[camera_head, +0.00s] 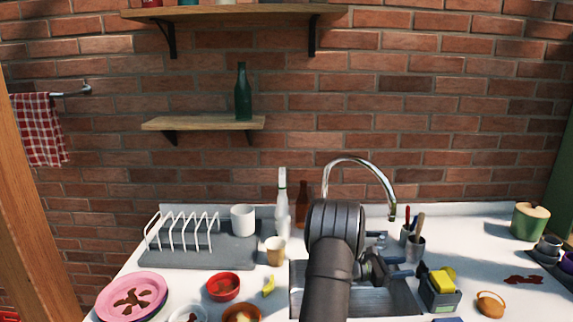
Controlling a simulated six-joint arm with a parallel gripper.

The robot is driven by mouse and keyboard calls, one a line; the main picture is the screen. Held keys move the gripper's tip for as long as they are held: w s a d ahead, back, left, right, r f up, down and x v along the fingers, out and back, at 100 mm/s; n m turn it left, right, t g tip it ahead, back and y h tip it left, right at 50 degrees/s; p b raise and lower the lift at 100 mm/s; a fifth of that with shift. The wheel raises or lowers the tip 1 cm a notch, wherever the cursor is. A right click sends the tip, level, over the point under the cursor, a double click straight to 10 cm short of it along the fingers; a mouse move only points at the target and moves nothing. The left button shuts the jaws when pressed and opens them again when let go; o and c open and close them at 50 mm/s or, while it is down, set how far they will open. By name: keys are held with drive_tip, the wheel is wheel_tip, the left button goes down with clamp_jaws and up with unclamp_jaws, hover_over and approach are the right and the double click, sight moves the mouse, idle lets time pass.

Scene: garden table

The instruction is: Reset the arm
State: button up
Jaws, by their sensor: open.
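My arm rises from the bottom middle of the head view, dark grey, in front of the sink. My gripper (388,267) is partly hidden behind the arm's links and points right, over the sink. It is open, and I see nothing held in it. The metal sink (372,302) lies below it, partly covered by my arm. The curved chrome tap (362,162) stands behind the arm.
Right of my gripper stand a utensil cup (415,249), a caddy with a yellow sponge (440,292) and an orange pot (490,303). Left are a beige cup (275,251), a red bowl (223,287), pink plate (132,296) and dish rack (188,238). Bottles (282,210) stand behind.

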sight(423, 266)
drive_tip(key=d, duration=0.5)
drive_tip(key=shift+w+d, duration=0.15)
drive_tip(key=shift+d, duration=0.15)
drive_tip(key=n+t, duration=0.2)
drive_tip(key=t, duration=0.1)
drive_tip(key=shift+s+y, duration=0.3)
drive_tip(key=shift+a+n+t, duration=0.15)
drive_tip(key=shift+n+t, duration=0.25)
drive_tip(key=shift+t, duration=0.3)
drive_tip(key=v, duration=1.7)
drive_tip(key=s+d+r+m+g, duration=0.2)
drive_tip(key=d+r+m+g, duration=0.2)
drive_tip(key=d+r, duration=0.1)
drive_tip(key=s+d+r+m+g, duration=0.3)
drive_tip(key=d+r+m+g, duration=0.1)
drive_tip(key=d, duration=0.4)
drive_tip(key=shift+s+d+r, duration=0.25)
drive_tip(key=shift+s+r, duration=0.05)
drive_tip(key=shift+r, duration=0.5)
